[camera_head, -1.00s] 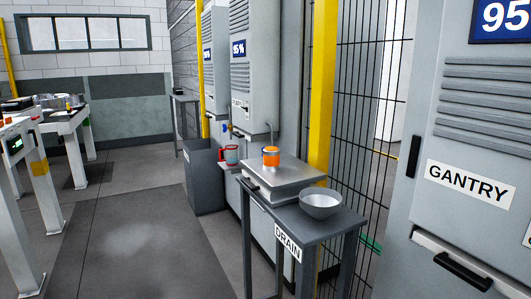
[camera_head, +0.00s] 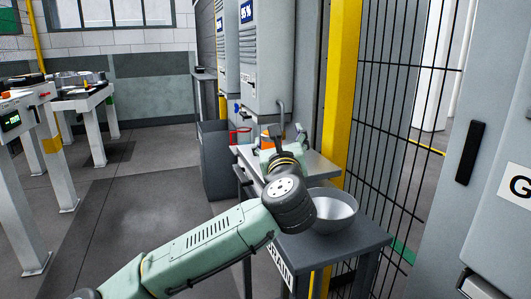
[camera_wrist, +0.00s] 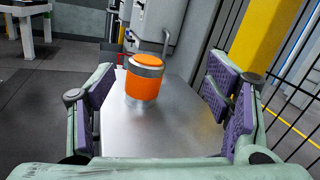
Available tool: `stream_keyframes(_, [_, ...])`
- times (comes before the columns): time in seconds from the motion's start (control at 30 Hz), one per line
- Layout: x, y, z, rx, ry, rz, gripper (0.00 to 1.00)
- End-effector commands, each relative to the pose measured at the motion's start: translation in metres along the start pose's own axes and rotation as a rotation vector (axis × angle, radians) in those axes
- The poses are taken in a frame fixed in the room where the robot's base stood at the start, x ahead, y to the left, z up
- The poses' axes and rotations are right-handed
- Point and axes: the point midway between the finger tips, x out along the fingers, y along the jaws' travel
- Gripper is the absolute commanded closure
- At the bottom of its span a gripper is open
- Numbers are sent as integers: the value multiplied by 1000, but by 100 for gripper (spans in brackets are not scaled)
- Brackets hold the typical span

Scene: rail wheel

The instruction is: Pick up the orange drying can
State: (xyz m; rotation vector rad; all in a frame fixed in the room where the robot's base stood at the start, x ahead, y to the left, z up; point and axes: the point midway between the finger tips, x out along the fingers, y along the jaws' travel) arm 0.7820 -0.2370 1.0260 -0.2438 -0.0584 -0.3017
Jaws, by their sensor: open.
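The orange drying can (camera_wrist: 143,84) stands upright on a flat metal top in the wrist view, with silver bands and an orange lid. It lies between and beyond the fingers of my gripper (camera_wrist: 160,105), nearer the left finger. My gripper is open and empty, with purple pads apart on both sides. In the head view only an orange part of the can (camera_head: 267,143) shows, the rest hidden behind my gripper (camera_head: 284,138). The metal top (camera_head: 318,165) is partly covered by my arm.
A grey bowl (camera_head: 335,209) sits on the dark stand (camera_head: 350,242) in front of the metal top, close to my wrist. A red mug-like item (camera_head: 239,137) is left of the can. A yellow post (camera_head: 340,90) and wire fence (camera_head: 405,110) stand to the right.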

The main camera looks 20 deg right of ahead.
Motion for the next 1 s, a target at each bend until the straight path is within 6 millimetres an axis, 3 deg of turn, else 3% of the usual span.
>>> stream_keyframes(0.03, [3, 2, -19, 89, 29, 28, 28])
stream_keyframes(0.1, [6, 5, -35, 174, 62, 57, 28])
stream_keyframes(0.2, [12, 8, -46, 230, 85, 76, 28])
stream_keyframes(0.5, [56, 13, -50, 239, 89, 79, 28])
stream_keyframes(0.67, [67, 14, -51, 238, 88, 78, 28])
stream_keyframes(1.0, [110, 24, -52, 236, 88, 76, 28])
